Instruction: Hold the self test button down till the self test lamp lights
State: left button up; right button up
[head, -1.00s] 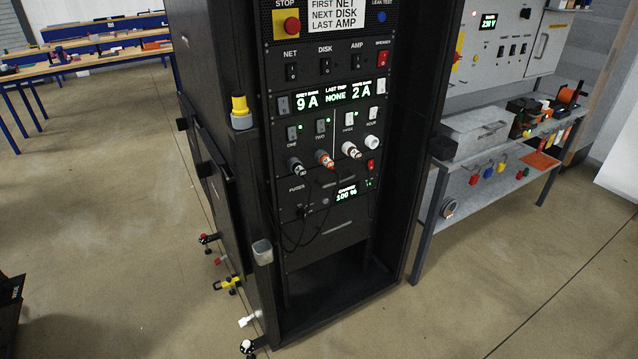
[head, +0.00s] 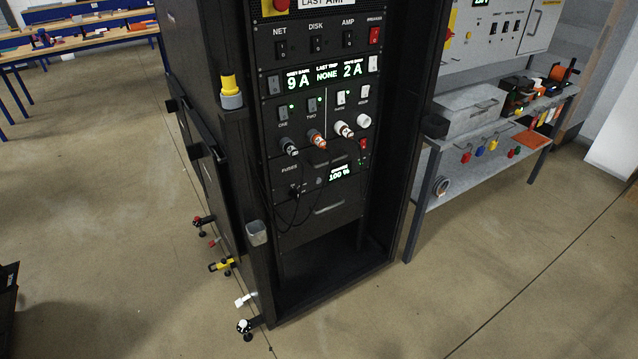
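The black rack (head: 383,215) stands in the middle of the head view, with its front panels facing me. I cannot make out a self test label, so I cannot tell which control is the self test button or which lamp is its lamp. A lit display (head: 339,174) low on the rack reads 100 %. A small red switch (head: 363,145) is just above and right of it. A higher display (head: 326,73) reads 9 A, NONE and 2 A. Green lamps (head: 319,99) glow beside several switches. Neither of my grippers is in view.
A workbench (head: 470,180) stands to the right.

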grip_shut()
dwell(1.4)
